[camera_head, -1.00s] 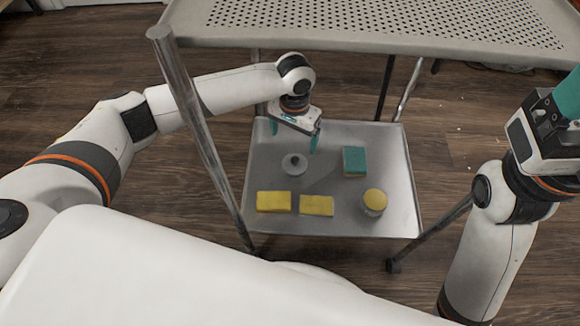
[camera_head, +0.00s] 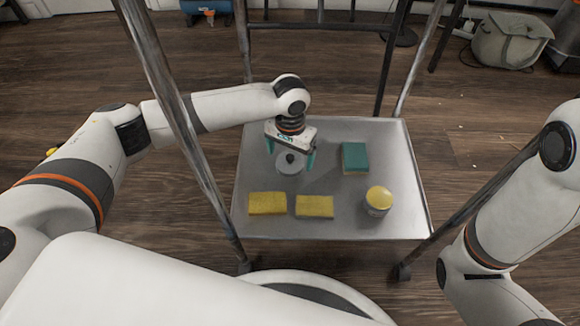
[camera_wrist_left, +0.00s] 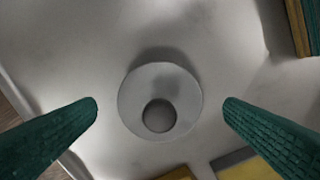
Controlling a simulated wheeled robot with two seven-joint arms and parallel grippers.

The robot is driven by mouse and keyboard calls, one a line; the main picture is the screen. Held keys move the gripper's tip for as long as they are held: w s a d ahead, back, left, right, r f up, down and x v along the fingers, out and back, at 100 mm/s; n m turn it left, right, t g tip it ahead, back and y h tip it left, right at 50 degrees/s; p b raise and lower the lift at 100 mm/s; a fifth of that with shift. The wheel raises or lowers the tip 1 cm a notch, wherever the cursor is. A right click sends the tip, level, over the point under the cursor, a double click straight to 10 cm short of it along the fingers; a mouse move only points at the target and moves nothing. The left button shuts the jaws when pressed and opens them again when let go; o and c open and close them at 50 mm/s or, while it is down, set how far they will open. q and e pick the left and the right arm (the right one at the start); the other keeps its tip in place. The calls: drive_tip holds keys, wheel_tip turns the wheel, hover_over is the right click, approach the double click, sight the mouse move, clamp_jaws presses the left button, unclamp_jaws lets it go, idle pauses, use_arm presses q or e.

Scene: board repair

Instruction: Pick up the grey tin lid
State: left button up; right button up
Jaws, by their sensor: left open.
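The grey tin lid (camera_head: 289,162) is a round disc with a knob on top. It lies on the lower metal shelf (camera_head: 225,210) of the cart, left of the shelf's middle. In the left wrist view the lid (camera_wrist_left: 182,95) lies centred between the two teal fingers, with a gap on each side. My left gripper (camera_head: 290,160) is open above the lid, pointing down, its fingers on either side of the lid. It also shows in the left wrist view (camera_wrist_left: 160,110). My right arm is at the right of the head view, but its gripper is out of the picture.
Two yellow sponges (camera_head: 267,203) (camera_head: 314,206) lie in front of the lid. A tin with a yellow top (camera_head: 378,200) stands at the front right. A teal sponge (camera_head: 355,158) lies to the right. The cart's metal posts (camera_head: 175,110) rise around the shelf.

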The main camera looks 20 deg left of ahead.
use_arm(q)
drive_tip(key=shift+f+b, duration=0.4)
drive_tip(key=shift+f, duration=0.55)
drive_tip(key=c, duration=1.1)
drive_tip(key=shift+o, duration=0.2)
drive_tip(key=shift+r, duration=0.1)
